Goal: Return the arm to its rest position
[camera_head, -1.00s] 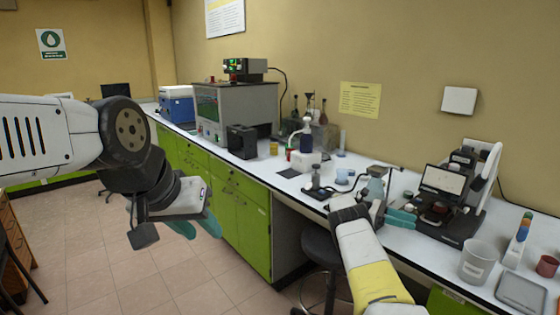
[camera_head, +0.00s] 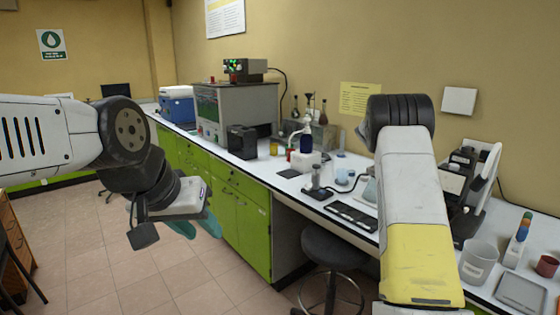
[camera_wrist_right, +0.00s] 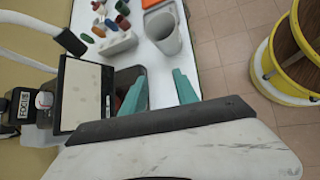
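My left gripper (camera_head: 200,228) hangs over the floor at the left of the head view, in front of the green cabinets. Its teal fingers stand apart, with nothing seen between them. My right arm is raised at the right of the head view and hides its gripper there. In the right wrist view the teal fingers of my right gripper (camera_wrist_right: 160,88) are spread apart and empty. They are above the bench, beside the screened instrument (camera_wrist_right: 80,95) and below the beaker in that picture.
The white bench (camera_head: 385,215) runs along the wall. The screened instrument (camera_head: 455,178) is partly behind my right arm.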

